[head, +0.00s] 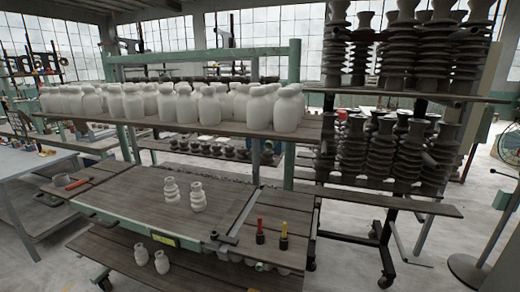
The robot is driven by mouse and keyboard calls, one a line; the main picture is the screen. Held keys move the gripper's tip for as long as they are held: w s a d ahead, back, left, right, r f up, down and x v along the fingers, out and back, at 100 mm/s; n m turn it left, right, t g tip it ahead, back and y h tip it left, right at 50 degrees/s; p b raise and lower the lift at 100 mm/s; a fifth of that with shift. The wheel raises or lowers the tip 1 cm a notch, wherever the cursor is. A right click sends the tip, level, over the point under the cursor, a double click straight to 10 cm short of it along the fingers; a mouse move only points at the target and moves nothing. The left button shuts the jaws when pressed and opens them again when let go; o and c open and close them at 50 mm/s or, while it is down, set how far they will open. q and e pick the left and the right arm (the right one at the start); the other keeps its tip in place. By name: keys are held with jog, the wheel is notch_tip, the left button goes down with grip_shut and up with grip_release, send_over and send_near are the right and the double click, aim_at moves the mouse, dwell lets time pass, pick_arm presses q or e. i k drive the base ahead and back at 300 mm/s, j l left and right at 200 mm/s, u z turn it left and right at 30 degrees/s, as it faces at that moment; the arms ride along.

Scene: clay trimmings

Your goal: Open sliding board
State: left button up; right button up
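The workbench has a wide grey-brown plank board (140,208) on top, which I take to be the sliding board. Two pale ribbed clay pieces stand upright on it, one on the left (171,190) and one on the right (197,197). A dark bar-like fitting (225,239) sits at the board's front right corner. I cannot tell whether the board is open or shut. Neither of my grippers shows in the head view.
A red-topped tool (260,232) and a yellow-topped tool (283,236) stand on the right section. A shelf (170,128) above the bench carries many white vases. A dark insulator rack (395,190) stands at right. Two pale pieces (151,258) sit on the lower shelf.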

aim_at(134, 200)
jog(key=u, duration=1.25)
